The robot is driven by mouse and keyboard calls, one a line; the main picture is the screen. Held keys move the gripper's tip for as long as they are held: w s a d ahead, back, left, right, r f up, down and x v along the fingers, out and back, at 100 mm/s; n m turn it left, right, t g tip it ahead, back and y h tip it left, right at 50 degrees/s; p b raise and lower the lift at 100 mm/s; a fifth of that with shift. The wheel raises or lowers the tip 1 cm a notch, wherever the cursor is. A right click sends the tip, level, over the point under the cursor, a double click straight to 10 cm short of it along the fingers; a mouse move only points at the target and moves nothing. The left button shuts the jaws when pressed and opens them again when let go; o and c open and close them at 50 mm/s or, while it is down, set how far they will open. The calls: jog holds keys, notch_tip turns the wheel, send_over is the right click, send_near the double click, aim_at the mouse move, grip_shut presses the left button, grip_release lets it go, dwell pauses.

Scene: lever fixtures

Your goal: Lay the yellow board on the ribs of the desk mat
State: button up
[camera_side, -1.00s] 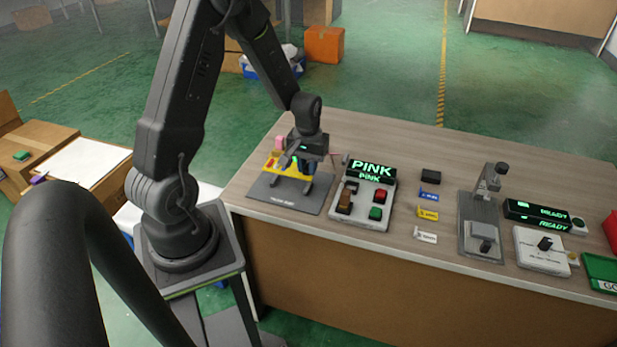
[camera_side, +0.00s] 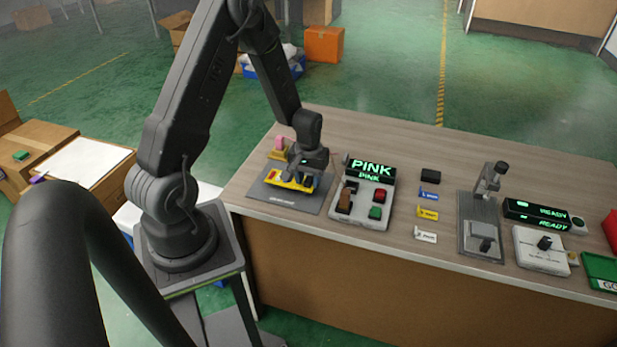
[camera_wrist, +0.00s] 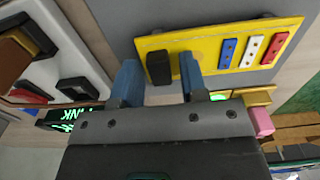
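The yellow board (camera_side: 282,181) is low over the grey desk mat (camera_side: 268,196), and the mat's ribs are hidden beneath it. I cannot tell whether the board touches both ribs. In the wrist view the board (camera_wrist: 209,65) carries blue, white and red strips and a black upright handle (camera_wrist: 158,68). My gripper (camera_wrist: 159,62) has its two blue fingers on either side of that handle, with a strip of yellow showing between the handle and the right finger. It looks open around the handle. In the side view my gripper (camera_side: 298,181) hides the board's right part.
A pink block (camera_side: 279,144) stands behind the mat. Right of the mat is a button panel (camera_side: 368,202) with a PINK display (camera_side: 371,168). Further right are small labels, a lever fixture (camera_side: 481,228) and a READY display (camera_side: 537,215). The desk behind these is clear.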

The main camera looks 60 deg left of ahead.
jog(key=shift+o, duration=0.4)
jog(key=shift+r, duration=0.15)
notch_tip(320, 180, up, 12)
jog(key=s+d+r+m+t, duration=0.2)
jog(key=s+d+r+m, duration=0.15)
jog(key=d+r, duration=0.65)
jog(key=s+d+r+m+t, duration=0.3)
jog(key=s+d+r+m, duration=0.2)
jog(key=s+d+r, duration=0.2)
jog(key=s+d, duration=0.2)
jog(key=shift+s+d+t, duration=0.3)
